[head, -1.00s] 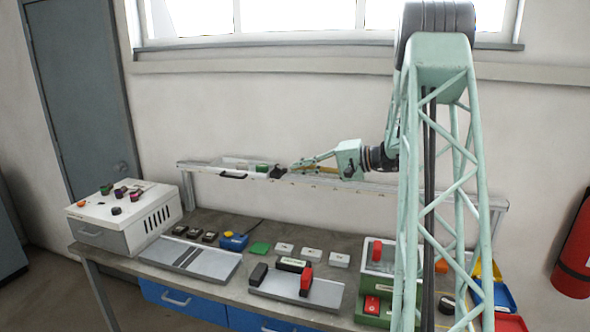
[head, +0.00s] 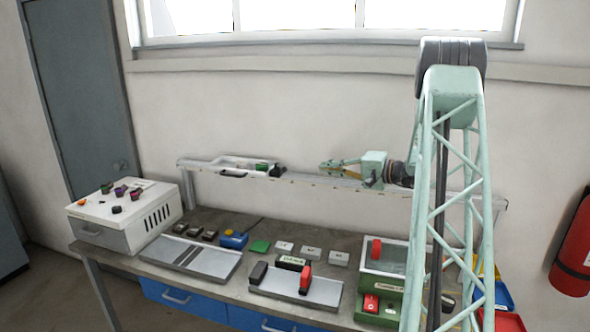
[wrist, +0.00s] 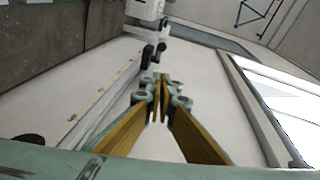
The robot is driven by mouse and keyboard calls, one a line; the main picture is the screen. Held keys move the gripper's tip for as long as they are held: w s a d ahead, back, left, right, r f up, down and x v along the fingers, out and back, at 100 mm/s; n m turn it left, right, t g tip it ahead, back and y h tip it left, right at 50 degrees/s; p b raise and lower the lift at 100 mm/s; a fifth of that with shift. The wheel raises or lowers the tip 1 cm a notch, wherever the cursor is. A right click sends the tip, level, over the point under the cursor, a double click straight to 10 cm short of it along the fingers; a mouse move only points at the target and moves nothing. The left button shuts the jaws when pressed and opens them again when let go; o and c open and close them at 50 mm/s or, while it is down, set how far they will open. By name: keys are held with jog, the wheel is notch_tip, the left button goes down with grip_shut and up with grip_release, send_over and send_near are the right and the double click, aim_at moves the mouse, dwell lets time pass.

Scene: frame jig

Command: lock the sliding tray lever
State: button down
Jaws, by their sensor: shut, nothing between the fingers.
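The sliding tray (head: 226,168) is a shallow pale tray on the raised rail, left of the middle in the head view.
The rail (head: 310,181) spans above the workbench (head: 210,215). Below stand a white console (head: 125,205), a grey slotted plate (head: 190,258), a plate with a red lever (head: 305,280) and a green-based box (head: 385,270). The space above the rail around my gripper is free.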

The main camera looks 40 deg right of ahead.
jog(key=shift+w, duration=0.1)
jog(key=s+a+x, duration=0.1)
jog(key=a+x, duration=0.1)
jog(key=x, duration=1)
jog(key=shift+w+a+f+p, duration=0.25)
jog(key=shift+w+a+p, duration=0.1)
jog(key=shift+a+p, duration=0.15)
